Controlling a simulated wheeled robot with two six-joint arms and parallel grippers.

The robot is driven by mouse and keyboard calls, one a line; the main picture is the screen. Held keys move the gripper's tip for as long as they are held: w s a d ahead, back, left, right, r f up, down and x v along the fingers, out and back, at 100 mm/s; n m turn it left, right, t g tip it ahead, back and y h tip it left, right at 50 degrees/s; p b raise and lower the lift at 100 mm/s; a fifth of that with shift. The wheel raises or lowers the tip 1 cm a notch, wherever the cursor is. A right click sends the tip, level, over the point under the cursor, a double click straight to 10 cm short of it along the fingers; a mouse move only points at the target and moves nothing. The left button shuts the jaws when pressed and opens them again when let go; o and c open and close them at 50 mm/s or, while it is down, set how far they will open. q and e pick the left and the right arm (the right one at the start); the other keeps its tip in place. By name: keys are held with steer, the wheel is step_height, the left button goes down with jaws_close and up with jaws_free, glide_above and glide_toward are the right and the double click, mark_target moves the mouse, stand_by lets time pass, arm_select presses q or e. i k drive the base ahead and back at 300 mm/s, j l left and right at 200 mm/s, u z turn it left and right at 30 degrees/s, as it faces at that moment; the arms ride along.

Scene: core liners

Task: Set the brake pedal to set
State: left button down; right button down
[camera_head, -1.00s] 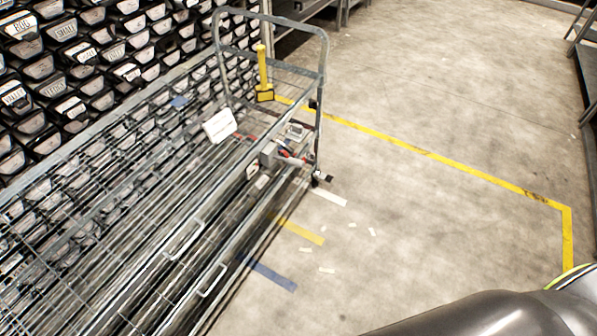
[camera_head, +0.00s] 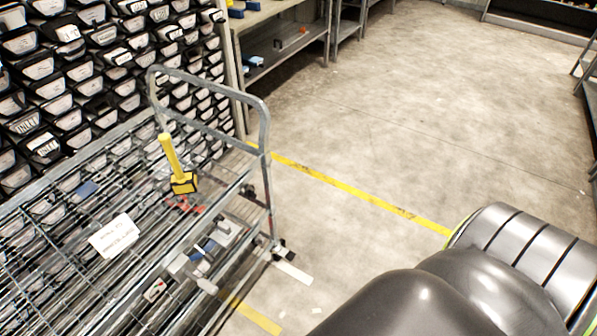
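A wire-mesh cart (camera_head: 262,130) with a tubular push handle stands at the left. A yellow upright lever (camera_head: 171,158) with a yellow-and-black base (camera_head: 184,184) is at its handle end, tilted in the picture. Small red parts (camera_head: 186,205) show just below that base. A grey mechanism (camera_head: 205,250) with blue and light parts sits lower on the same end. I cannot tell for sure which part is the brake pedal or how it is set. Neither gripper is in view; a dark arm link of mine fills the lower right.
A wall of black bins (camera_head: 60,65) stands behind the cart, with a metal shelf (camera_head: 290,45) at the back. Open concrete floor (camera_head: 430,110) lies to the right, crossed by a yellow line (camera_head: 365,195). A white label (camera_head: 114,235) hangs on the cart.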

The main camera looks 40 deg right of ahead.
mark_target(289, 255)
steer(key=i+l, duration=0.1)
steer(key=l, duration=0.35)
steer(key=i+l, duration=0.1)
steer(key=l, duration=0.85)
steer(key=i, duration=0.05)
